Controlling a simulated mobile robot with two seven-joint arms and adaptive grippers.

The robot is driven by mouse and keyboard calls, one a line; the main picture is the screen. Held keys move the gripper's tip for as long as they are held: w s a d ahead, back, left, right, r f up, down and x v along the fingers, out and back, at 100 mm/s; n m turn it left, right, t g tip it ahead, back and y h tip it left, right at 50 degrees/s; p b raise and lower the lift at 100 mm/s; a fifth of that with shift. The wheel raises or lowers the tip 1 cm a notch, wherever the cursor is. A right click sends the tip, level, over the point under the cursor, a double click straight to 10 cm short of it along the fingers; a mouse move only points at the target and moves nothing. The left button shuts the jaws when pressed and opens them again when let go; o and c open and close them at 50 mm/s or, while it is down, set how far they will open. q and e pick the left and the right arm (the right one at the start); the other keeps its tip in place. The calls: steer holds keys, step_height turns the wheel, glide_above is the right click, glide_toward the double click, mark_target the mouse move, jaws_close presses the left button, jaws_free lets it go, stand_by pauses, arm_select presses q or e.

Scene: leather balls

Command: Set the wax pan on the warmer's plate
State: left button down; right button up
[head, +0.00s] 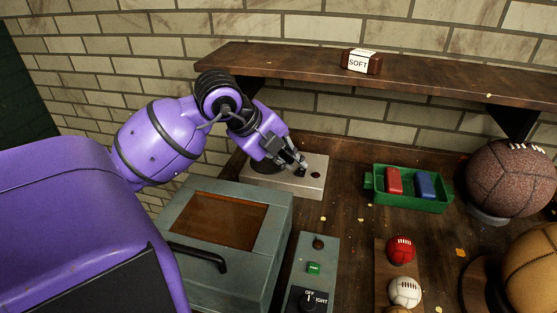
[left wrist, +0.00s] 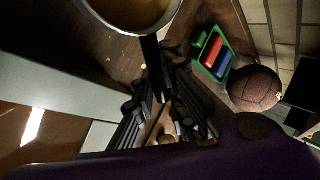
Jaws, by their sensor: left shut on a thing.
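The wax pan (left wrist: 130,12) shows at the top of the left wrist view, cut off by the edge, with a pale rim and amber wax inside. Its dark handle (left wrist: 152,58) runs down into my left gripper (left wrist: 158,88), which is shut on it. In the head view my left gripper (head: 292,158) is over the warmer (head: 292,184), a pale low box with a knob (head: 315,175). The warmer's dark round plate (head: 263,167) shows partly beside my wrist. I cannot make out the pan in the head view. My right gripper is not in view.
A grey box (head: 270,200) with a brown window and handle stands in front of the warmer. A green tray (head: 410,203) holds red and blue blocks. Several balls sit at the right. A wooden shelf (head: 290,63) overhangs the back, carrying a "SOFT" box (head: 361,61).

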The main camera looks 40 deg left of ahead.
arm_select(q)
steer(key=w+a+f, duration=0.7)
steer(key=shift+w+f, duration=0.2)
steer(key=shift+f, duration=0.1)
steer(key=shift+w+f, duration=0.1)
steer(key=shift+f, duration=0.1)
steer(key=shift+w+a+f, duration=0.15)
steer(key=shift+f, duration=1.55)
steer(key=shift+f, duration=0.1)
steer(key=shift+f, duration=0.15)
steer(key=c, duration=1.8)
jaws_free()
